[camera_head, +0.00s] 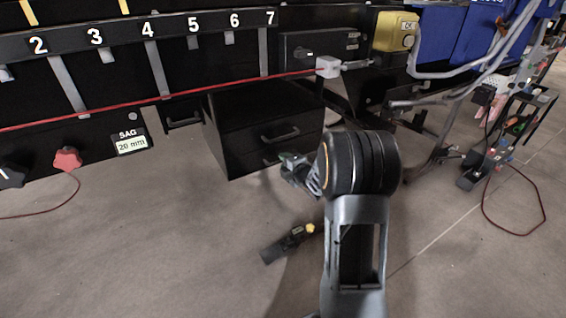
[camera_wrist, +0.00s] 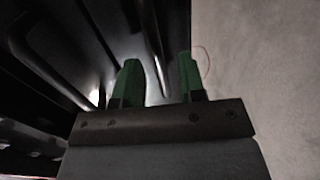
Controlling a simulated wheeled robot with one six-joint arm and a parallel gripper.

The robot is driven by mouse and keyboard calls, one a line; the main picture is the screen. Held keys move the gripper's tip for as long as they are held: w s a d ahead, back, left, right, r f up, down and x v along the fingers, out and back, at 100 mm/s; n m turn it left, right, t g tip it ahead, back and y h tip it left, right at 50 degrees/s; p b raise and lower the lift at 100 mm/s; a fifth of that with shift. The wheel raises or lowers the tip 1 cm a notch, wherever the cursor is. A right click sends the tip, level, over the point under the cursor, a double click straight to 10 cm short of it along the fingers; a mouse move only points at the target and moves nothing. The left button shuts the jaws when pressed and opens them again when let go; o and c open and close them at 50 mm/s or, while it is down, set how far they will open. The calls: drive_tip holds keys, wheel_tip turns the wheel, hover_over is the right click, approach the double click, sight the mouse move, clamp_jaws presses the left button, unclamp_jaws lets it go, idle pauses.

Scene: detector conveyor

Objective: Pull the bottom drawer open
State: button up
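The black drawer unit (camera_head: 240,135) stands under the numbered panel. Its bottom drawer has a dark bar handle (camera_head: 268,161), partly hidden by my gripper (camera_head: 285,159) in the head view. In the wrist view, the two green fingers of my gripper (camera_wrist: 159,70) are apart. Contact with the handle cannot be told. The upper drawer's handle (camera_wrist: 50,62) lies further left in the wrist view. Both drawers look closed.
A dark hand tool with a yellow tip (camera_head: 286,243) lies on the floor in front of the drawers. A red cord (camera_head: 200,93) runs along the panel. Equipment with cables (camera_head: 505,140) stands at right. The floor (camera_head: 170,240) left of the tool is clear.

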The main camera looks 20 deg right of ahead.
drive_tip(key=shift+x, duration=1)
clamp_jaws()
